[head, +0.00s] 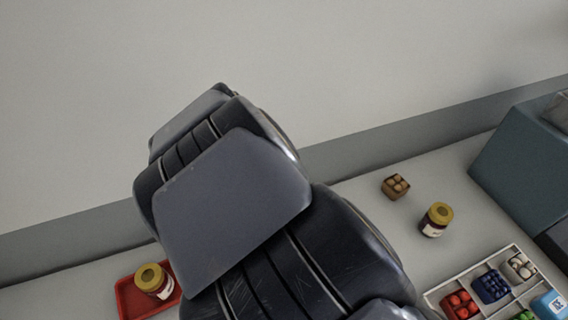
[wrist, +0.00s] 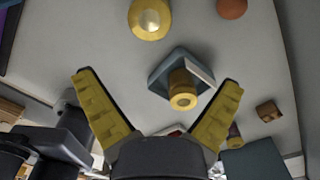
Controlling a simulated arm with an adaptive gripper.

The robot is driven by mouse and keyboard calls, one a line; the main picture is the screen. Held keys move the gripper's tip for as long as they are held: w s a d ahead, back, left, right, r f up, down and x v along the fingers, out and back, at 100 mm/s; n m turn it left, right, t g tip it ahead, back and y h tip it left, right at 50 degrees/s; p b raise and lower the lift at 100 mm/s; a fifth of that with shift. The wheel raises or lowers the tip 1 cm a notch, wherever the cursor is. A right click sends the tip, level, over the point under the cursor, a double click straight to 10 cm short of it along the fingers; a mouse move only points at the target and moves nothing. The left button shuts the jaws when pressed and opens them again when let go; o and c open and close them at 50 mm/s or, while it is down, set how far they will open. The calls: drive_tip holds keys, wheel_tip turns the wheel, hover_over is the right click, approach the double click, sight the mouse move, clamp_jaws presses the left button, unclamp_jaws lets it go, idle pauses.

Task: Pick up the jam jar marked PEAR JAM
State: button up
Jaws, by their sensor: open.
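In the wrist view, my gripper (wrist: 158,80) has its two yellow fingers spread wide with nothing between them. A jar-like thing with a gold top (wrist: 183,90) stands on a blue-grey tray beyond the fingers, right of centre. In the head view, one jam jar (head: 153,281) with a gold lid and pale label sits on a red tray at the lower left. Another gold-lidded jam jar (head: 436,220) stands on the table at the right. No label can be read, so I cannot tell which is PEAR JAM. My arm hides the middle, and the gripper does not show in the head view.
A blue-grey tray (wrist: 156,84) lies ahead. A larger yellow round thing (wrist: 150,20) and an orange round thing (wrist: 232,8) are beyond. A small brown box (head: 396,186), a white divided tray (head: 432,300) of coloured goods and a teal block (head: 525,150) are at the right.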

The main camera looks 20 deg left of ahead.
drive_tip(key=shift+m, duration=0.7)
drive_tip(key=a+f, duration=0.1)
drive_tip(key=s+f, duration=0.1)
drive_tip(key=a+f, duration=0.1)
drive_tip(key=shift+s+a+f, duration=0.25)
drive_tip(key=shift+a+f, duration=0.05)
drive_tip(key=shift+f, duration=3.2)
drive_tip(key=c, duration=1.2)
